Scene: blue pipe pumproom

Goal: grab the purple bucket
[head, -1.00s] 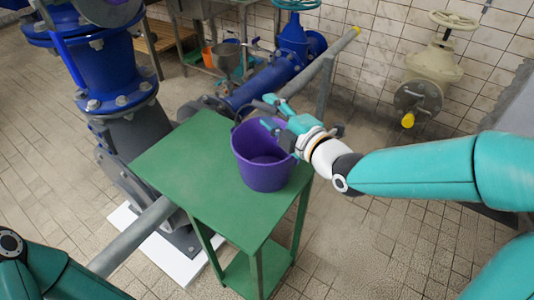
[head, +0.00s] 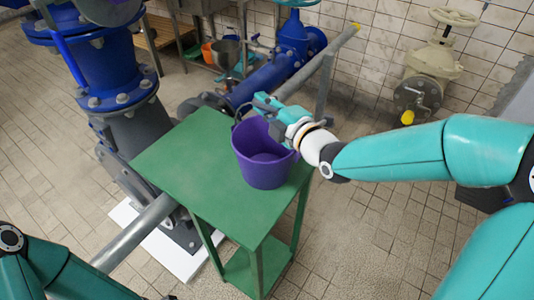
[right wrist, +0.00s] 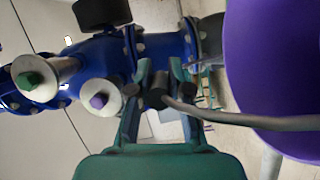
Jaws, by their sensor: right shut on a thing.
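The purple bucket (head: 262,165) stands upright on the green table (head: 185,160), near its right edge. My right gripper (head: 264,104) reaches in from the right over the bucket's far rim. In the right wrist view my right gripper (right wrist: 158,88) is shut on the bucket's thin grey handle, which runs right across the purple wall (right wrist: 285,70). Part of the far rim is hidden behind the gripper in the head view. My left arm shows at the lower left; its gripper is out of view.
A grey pipe (head: 135,235) passes the table's left side. A blue pump (head: 115,70) stands at the left, and blue pipework (head: 262,82) runs behind the table. A cream valve (head: 432,68) is on the tiled wall at right. The table's left half is bare.

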